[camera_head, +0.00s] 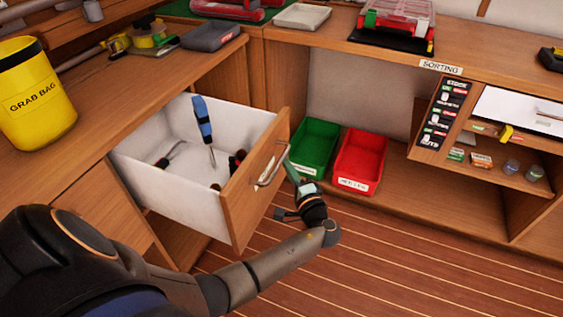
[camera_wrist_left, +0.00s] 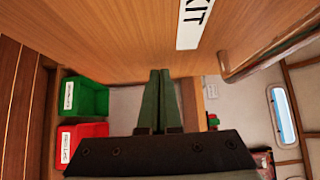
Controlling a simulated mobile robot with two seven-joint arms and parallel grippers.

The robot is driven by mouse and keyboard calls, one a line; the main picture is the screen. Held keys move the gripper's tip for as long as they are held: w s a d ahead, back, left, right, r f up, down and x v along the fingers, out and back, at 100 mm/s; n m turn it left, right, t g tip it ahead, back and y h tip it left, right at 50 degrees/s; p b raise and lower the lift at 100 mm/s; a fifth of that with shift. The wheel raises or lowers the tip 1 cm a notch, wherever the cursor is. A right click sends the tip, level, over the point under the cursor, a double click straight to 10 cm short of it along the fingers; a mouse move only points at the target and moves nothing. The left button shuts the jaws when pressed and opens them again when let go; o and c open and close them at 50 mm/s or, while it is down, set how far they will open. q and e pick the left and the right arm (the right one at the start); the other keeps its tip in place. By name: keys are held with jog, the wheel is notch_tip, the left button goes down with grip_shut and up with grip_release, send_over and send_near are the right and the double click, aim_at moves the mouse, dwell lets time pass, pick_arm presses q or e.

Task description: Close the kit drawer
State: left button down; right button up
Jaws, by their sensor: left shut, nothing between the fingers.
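The kit drawer (camera_head: 245,205) stands open at the left counter, its white inside showing and a metal handle (camera_head: 270,168) on its wooden front. A blue-handled screwdriver (camera_head: 203,120) stands tilted in it among several darker tools. My left gripper (camera_head: 288,165) is in front of the drawer, close beside the handle, with its green fingers together and empty. In the left wrist view the shut fingertips (camera_wrist_left: 161,72) point at the wooden drawer front (camera_wrist_left: 110,35), which bears a KIT label (camera_wrist_left: 195,20). Whether they touch it I cannot tell. My right gripper is not in view.
A green bin (camera_head: 313,150) and a red bin (camera_head: 360,160) stand on the low shelf right of my left gripper. A yellow grab bag bucket (camera_head: 35,95) stands on the left counter. Striped floor (camera_head: 400,265) is clear in front of the shelves.

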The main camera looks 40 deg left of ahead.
aim_at(211, 147)
pick_arm(q)
jog(key=shift+a, duration=0.2)
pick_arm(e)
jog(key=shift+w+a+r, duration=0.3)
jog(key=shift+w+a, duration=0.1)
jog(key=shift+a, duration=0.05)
pick_arm(q)
jog(key=shift+s+a, duration=0.1)
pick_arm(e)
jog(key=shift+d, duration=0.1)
